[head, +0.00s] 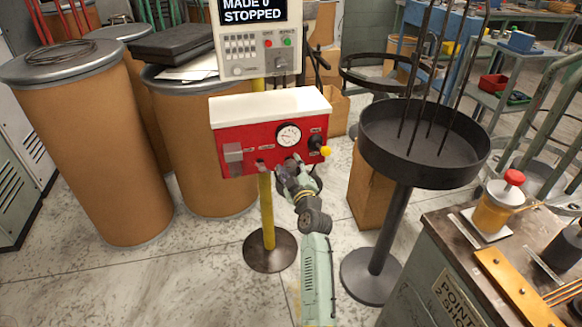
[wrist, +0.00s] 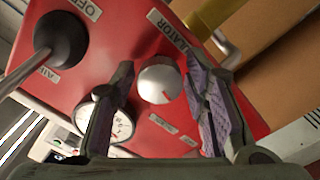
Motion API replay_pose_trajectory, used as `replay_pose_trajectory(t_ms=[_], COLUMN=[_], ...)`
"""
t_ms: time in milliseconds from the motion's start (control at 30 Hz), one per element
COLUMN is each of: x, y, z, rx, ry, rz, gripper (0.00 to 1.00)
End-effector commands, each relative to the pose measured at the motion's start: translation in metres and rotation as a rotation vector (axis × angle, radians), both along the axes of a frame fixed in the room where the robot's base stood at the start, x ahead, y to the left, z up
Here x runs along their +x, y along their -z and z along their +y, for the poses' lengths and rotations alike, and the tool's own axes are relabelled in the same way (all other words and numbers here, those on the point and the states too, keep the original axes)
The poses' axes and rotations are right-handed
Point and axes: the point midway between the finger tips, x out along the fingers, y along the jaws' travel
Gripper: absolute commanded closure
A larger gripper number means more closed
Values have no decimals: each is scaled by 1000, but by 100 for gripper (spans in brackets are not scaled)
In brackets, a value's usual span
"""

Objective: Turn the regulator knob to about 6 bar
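The regulator knob (wrist: 159,82) is a silver round knob with a red mark on its face, on the red panel (head: 240,132) beside the printed word REGULATOR. In the wrist view it sits between the two fingers of my gripper (wrist: 160,74), which is open, with a gap visible on both sides. In the head view my gripper (head: 287,168) is at the panel's lower edge and covers the knob. The white pressure gauge (head: 288,135) is just above it. The gauge also shows in the wrist view (wrist: 118,124), partly behind the left finger; its reading is too small to tell.
A black valve with a yellow-tipped lever (head: 325,151) is right of the gauge; a grey box (head: 233,155) is at the panel's left. A control box with a screen (head: 253,12) reading STOPPED stands above. A black round tray on a post (head: 425,175) is close on the right.

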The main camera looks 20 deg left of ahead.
Motion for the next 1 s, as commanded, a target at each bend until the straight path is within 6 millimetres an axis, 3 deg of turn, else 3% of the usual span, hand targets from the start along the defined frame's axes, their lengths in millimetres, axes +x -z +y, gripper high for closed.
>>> replay_pose_trajectory(t_ms=[533, 1000], x=[0, 0], y=[0, 1], z=[0, -1], rx=[0, 99], ry=[0, 1], rz=[0, 65], gripper=[97, 97])
